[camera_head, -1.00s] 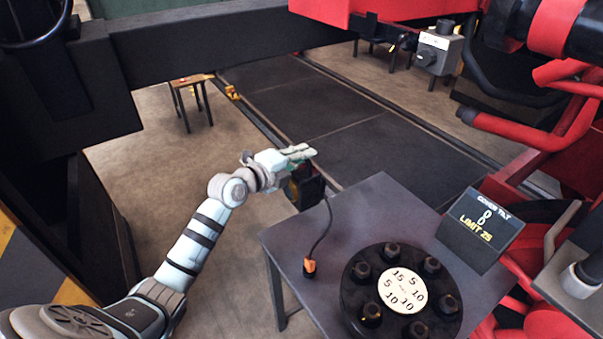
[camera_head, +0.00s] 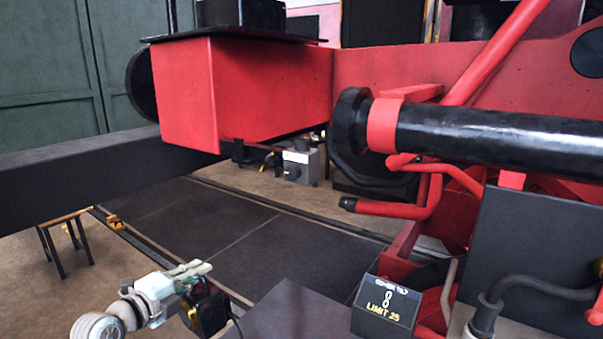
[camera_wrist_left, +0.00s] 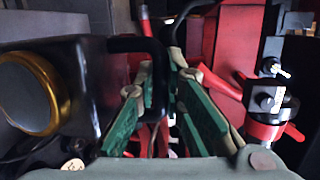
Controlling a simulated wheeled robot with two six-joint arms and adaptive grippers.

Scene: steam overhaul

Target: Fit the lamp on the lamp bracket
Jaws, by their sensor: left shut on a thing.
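My left gripper (camera_head: 196,272) is low in the head view, left of centre, shut on the handle of a dark lamp (camera_head: 208,314). In the left wrist view the lamp (camera_wrist_left: 88,85) is a black box at the left, with a gold-rimmed round lens. Its black handle (camera_wrist_left: 138,44) passes between the green-padded fingers (camera_wrist_left: 155,95). I cannot make out the lamp bracket for certain. My right gripper is not in view.
A red beam block (camera_head: 240,95) stands ahead, above the lamp. A grey box with a knob (camera_head: 298,162) sits beyond it. A black cylinder (camera_head: 480,140) and red pipes fill the right. A tilt display reading LIMIT 25 (camera_head: 386,308) stands lower right. A small stool (camera_head: 66,232) is left.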

